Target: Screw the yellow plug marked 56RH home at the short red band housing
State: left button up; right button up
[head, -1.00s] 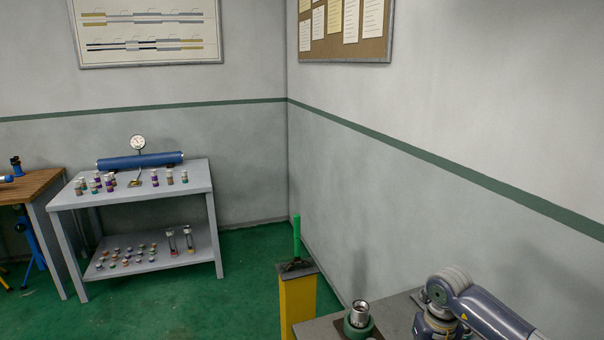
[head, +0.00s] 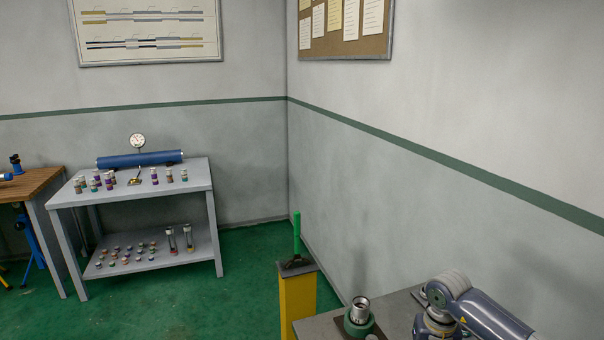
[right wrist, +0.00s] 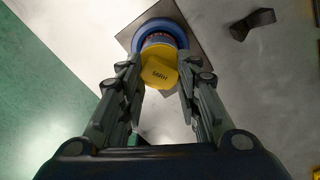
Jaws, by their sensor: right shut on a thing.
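The yellow plug (right wrist: 158,75), its face marked 56RH, is in the right wrist view, at the mouth of a housing with a blue ring (right wrist: 178,32). A thin strip with reddish marks shows between plug and ring; the plug hides most of the housing, so I cannot tell how deep it sits. My right gripper (right wrist: 160,72) is shut on the plug, one finger on each side. In the head view my right arm is at the lower right, its gripper out of frame. My left gripper is in neither current view.
A dark square plate (right wrist: 123,38) lies under the housing on a grey bench top, with a black bracket-like piece (right wrist: 252,23) to the right. In the head view, a green fitting with a metal collar (head: 359,312) stands on the bench beside a yellow post (head: 297,305).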

jog(key=m+p, duration=0.2)
jog(key=m, duration=0.4)
jog(key=shift+r+m, duration=0.1)
jog(key=shift+m, duration=0.2)
jog(key=m+p, duration=0.1)
jog(key=m, duration=0.3)
jog(key=shift+p, duration=0.35)
jog(key=shift+m, duration=0.9)
